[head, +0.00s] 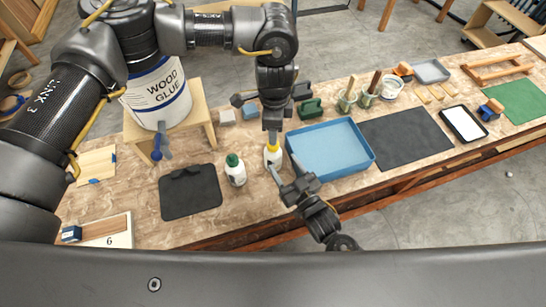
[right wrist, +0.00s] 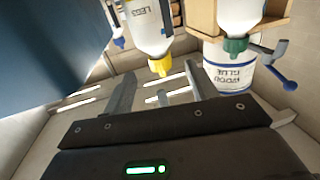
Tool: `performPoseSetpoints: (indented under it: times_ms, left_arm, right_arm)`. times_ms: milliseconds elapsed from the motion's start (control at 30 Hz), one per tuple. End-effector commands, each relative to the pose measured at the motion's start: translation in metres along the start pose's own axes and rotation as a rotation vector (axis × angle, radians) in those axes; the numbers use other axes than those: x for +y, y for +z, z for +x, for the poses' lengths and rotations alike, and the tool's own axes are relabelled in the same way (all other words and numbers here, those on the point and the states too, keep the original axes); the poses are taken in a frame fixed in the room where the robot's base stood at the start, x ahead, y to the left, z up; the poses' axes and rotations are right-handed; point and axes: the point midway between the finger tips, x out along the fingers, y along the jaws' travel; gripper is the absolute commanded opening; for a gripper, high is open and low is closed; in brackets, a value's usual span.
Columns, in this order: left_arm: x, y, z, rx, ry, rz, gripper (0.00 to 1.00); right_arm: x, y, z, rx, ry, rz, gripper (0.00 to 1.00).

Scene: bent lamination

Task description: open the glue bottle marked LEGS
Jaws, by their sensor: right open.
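The glue bottle marked LEGS (head: 273,159) is white with a yellow cap (head: 273,148) and stands upright on the bench. In the right wrist view the bottle (right wrist: 150,28) appears upside down, and its yellow cap (right wrist: 160,66) is on. My right gripper (head: 290,181) is open and empty beside the bottle; in its wrist view the cap shows between the fingertips, with no contact visible. My left gripper (head: 272,133) points down at the bottle from behind. Its fingers are partly hidden, so its grip is unclear.
A green-capped bottle (head: 235,170) stands close on the left. A blue tray (head: 330,150) lies close on the right. A wood glue bucket (head: 158,95) sits on a wooden stand (head: 205,97). A dark mat (head: 190,192) lies at the front left.

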Motion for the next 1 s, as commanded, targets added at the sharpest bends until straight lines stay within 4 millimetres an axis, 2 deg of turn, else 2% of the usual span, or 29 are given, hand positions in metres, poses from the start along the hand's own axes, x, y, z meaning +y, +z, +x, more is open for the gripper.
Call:
performPoseSetpoints:
  times_ms: [100,333,533,800,833,1000]
  left_arm:
    - [-0.001,0.002,0.001,0.000,0.001,-0.004,0.50]
    - [0.000,0.003,0.001,0.000,0.001,-0.005,0.50]
    - [0.000,0.002,0.001,0.000,0.001,-0.003,0.50]
    - [0.000,0.003,0.001,0.000,0.001,-0.005,0.50]
    - [0.000,0.003,0.001,0.000,0.001,-0.005,0.50]
    - [0.000,0.003,0.001,0.000,0.001,-0.004,0.50]
  right_arm:
    - [0.000,-0.001,0.025,0.001,-0.002,-0.002,0.58]
    - [-0.002,0.000,0.058,0.000,-0.005,0.000,0.58]
    - [-0.001,0.000,0.070,-0.001,-0.003,-0.001,0.58]
    - [-0.002,0.000,0.071,-0.001,-0.005,0.000,0.58]
    - [-0.002,0.000,0.071,-0.001,-0.005,0.000,0.56]
    - [-0.002,0.000,0.071,-0.001,-0.005,0.000,0.34]
